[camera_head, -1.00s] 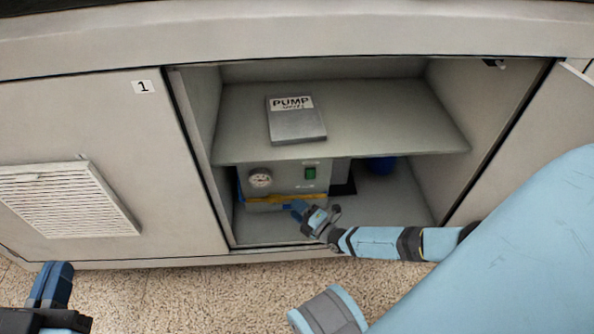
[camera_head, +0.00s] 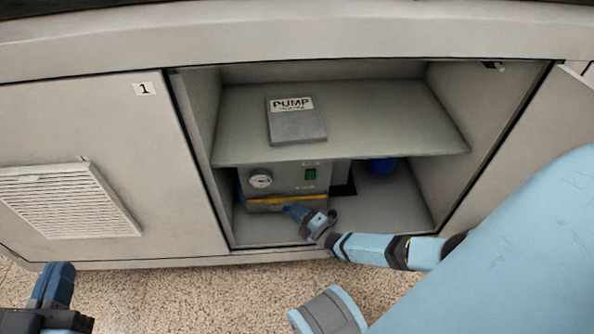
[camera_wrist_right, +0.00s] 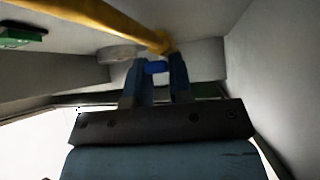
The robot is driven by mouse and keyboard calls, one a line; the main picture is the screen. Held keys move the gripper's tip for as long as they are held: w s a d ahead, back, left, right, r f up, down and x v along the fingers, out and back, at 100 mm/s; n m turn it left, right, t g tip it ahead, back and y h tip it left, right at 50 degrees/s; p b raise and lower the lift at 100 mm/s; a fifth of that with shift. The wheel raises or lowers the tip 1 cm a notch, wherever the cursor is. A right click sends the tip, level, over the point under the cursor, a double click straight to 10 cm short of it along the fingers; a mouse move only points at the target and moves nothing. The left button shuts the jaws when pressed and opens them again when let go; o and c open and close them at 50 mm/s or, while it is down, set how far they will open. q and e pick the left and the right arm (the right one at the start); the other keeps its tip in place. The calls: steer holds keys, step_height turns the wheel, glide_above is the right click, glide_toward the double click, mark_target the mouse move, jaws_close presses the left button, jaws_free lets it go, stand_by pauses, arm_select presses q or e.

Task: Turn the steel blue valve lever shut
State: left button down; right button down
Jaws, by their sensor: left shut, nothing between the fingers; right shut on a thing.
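The blue valve lever (camera_wrist_right: 155,67) shows in the right wrist view, between my fingers, close below the yellow pipe's end. In the head view I cannot tell it apart from my blue fingertips. My right gripper (camera_head: 294,212) reaches into the open cabinet, in front of the yellow pipe (camera_head: 285,199) on the pump unit. In the right wrist view the same gripper (camera_wrist_right: 160,72) is shut on the lever. My left gripper (camera_head: 52,284) is shut and empty at the lower left, outside the cabinet.
The grey pump unit (camera_head: 288,179) has a round gauge (camera_head: 260,181) and a green switch (camera_head: 311,174). Above it a shelf (camera_head: 380,125) carries a pump booklet (camera_head: 296,122). A blue object (camera_head: 381,166) stands behind right. The closed door (camera_head: 100,130) bounds the left side.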

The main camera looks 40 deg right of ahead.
steer(key=shift+f+m+t, duration=0.35)
steer(key=shift+m+t, duration=0.15)
steer(key=c, duration=1)
jaws_free()
